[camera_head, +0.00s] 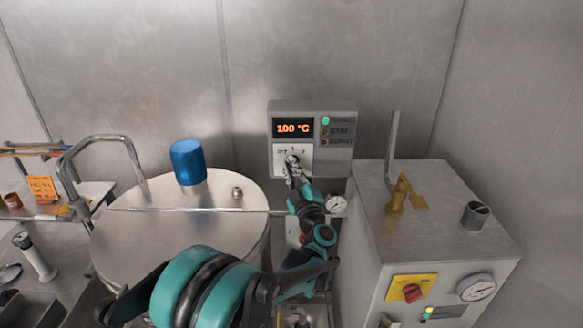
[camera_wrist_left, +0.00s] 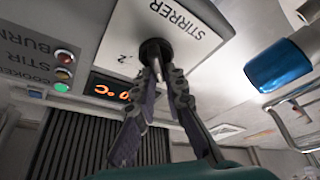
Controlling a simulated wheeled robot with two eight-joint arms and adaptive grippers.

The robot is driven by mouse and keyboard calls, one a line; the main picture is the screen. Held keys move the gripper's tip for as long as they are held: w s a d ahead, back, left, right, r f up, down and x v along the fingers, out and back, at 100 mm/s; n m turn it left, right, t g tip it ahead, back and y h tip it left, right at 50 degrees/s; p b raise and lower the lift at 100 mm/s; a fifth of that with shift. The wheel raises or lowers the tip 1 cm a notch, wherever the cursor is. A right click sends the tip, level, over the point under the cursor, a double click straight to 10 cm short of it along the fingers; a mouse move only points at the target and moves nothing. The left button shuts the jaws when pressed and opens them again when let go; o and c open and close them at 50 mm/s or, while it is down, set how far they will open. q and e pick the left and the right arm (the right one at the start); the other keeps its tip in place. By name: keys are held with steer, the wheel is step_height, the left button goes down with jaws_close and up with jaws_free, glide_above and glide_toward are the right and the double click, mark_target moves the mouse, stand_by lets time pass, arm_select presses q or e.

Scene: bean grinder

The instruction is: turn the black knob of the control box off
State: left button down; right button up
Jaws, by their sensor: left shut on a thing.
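The grey control box (camera_head: 340,158) is on the back wall, with an orange display reading 100 °C. Its black knob (camera_head: 293,158) sits on a white plate (camera_head: 280,168) below the display. In the left wrist view the black knob (camera_wrist_left: 154,47) stands on the white plate (camera_wrist_left: 185,22) marked STIRRER. My left gripper (camera_head: 293,176) is at the knob; its fingers (camera_wrist_left: 165,75) are shut on it and hide part of it. The knob's exact setting is hard to read. My right gripper is not in view.
A steel tank (camera_head: 160,225) with a blue cap (camera_head: 188,162) stands left of my arm. A steel cabinet (camera_head: 440,215) with a brass valve (camera_head: 402,195) and gauges stands close on the right. The green lamp (camera_head: 326,120) on the control box is lit.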

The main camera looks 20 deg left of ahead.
arm_select(q)
steer(key=c, duration=1.6)
jaws_free()
steer(key=v, duration=1.2)
steer(key=shift+f, duration=0.1)
